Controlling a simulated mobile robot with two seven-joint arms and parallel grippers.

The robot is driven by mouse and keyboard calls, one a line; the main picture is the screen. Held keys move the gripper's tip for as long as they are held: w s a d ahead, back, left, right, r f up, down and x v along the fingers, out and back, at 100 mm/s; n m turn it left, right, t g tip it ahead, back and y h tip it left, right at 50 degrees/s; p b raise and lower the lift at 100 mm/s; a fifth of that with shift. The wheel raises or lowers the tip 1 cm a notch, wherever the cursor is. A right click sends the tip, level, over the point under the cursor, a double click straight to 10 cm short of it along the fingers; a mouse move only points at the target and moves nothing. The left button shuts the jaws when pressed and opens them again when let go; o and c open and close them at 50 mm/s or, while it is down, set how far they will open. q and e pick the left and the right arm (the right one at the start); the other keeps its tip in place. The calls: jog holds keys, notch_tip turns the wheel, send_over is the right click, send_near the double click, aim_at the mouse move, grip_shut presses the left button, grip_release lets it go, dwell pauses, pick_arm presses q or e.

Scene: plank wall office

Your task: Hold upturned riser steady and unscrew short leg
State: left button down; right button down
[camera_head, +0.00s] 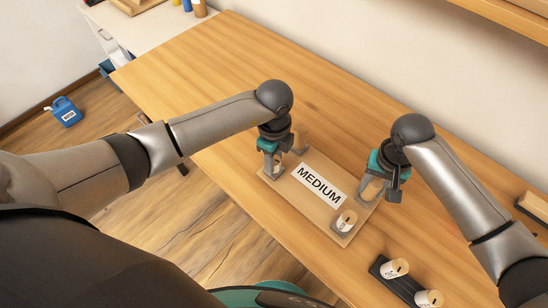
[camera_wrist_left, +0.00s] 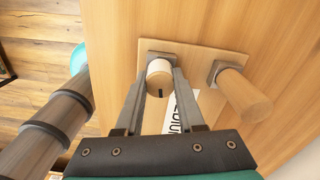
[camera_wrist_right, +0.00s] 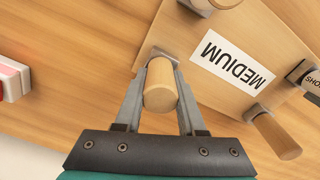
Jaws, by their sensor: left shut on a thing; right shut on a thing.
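The upturned riser (camera_head: 318,208) lies on the table with a white MEDIUM label on its face and a leg standing at each corner. My left gripper (camera_head: 269,168) is shut on the pale-banded front-left leg (camera_wrist_left: 160,76); part of its lettering in the right wrist view seems to read "SHO". My right gripper (camera_head: 376,186) is shut on the plain wooden back-right leg (camera_wrist_right: 160,88). The plain back-left leg (camera_head: 300,138) stands free; it also shows in the left wrist view (camera_wrist_left: 243,97). The front-right leg (camera_head: 346,221) has a white label. All seem seated in their sockets.
A dark holder (camera_head: 381,271) with two white-labelled legs (camera_head: 395,268) lies near the table's front edge. A wooden block (camera_head: 534,206) is at the far right. The table (camera_head: 210,80) is clear to the left and behind. A blue jug (camera_head: 66,112) is on the floor.

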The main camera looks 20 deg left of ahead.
pick_arm(q)
jog(key=n, duration=0.4)
jog(key=shift+n, duration=0.3)
jog(key=c, duration=0.6)
grip_release()
jog(key=shift+c, duration=0.2)
